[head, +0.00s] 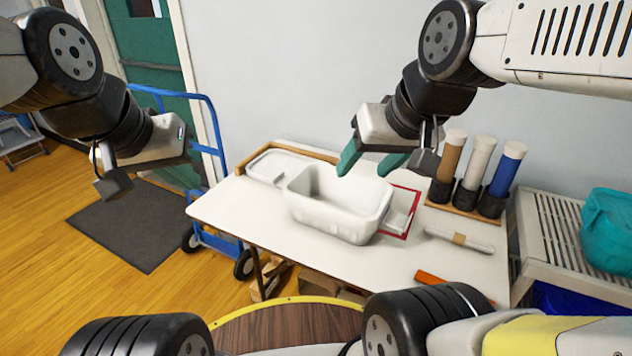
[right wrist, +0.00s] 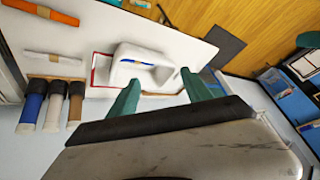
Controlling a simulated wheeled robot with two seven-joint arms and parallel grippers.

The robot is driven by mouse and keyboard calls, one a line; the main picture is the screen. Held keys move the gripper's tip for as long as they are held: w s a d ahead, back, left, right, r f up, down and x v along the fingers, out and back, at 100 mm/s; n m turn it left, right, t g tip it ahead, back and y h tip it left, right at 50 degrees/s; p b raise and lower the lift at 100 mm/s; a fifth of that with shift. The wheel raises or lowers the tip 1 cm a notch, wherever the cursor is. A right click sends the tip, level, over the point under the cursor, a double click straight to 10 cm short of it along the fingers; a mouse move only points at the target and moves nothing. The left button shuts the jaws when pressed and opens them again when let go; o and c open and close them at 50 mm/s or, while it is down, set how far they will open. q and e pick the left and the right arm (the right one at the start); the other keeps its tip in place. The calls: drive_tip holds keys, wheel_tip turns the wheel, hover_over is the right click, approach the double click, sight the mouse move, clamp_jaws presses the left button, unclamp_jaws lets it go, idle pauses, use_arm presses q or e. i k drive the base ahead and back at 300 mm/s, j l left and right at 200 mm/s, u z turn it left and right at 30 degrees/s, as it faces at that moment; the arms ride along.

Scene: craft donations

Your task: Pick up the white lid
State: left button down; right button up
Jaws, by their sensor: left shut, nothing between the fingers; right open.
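The white lid (head: 268,168) lies flat at the back left of the white table, behind and left of the white bin (head: 340,220). The bin is open at the top and partly covers the lid's near edge. My right gripper (head: 364,170) is open and empty, with teal fingers pointing down above the back of the bin, to the right of the lid. In the right wrist view its fingers (right wrist: 160,77) stand apart over the table's back edge, by the bin (right wrist: 130,66). My left gripper (head: 152,150) is left of the table, high over the floor; its fingers are hidden.
Several capped tubes (head: 482,172) stand in a rack at the back right. A wrapped white roll (head: 459,240) and an orange piece (head: 440,282) lie to the right. A red frame (head: 408,205) lies beside the bin. A wooden strip (head: 300,149) edges the back. A blue hand truck (head: 212,150) stands left.

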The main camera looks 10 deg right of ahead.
sight(271, 163)
drive_tip(key=i+j+u, duration=0.25)
drive_tip(key=i, duration=0.2)
drive_tip(key=i+u, duration=0.2)
drive_tip(key=i, duration=0.25)
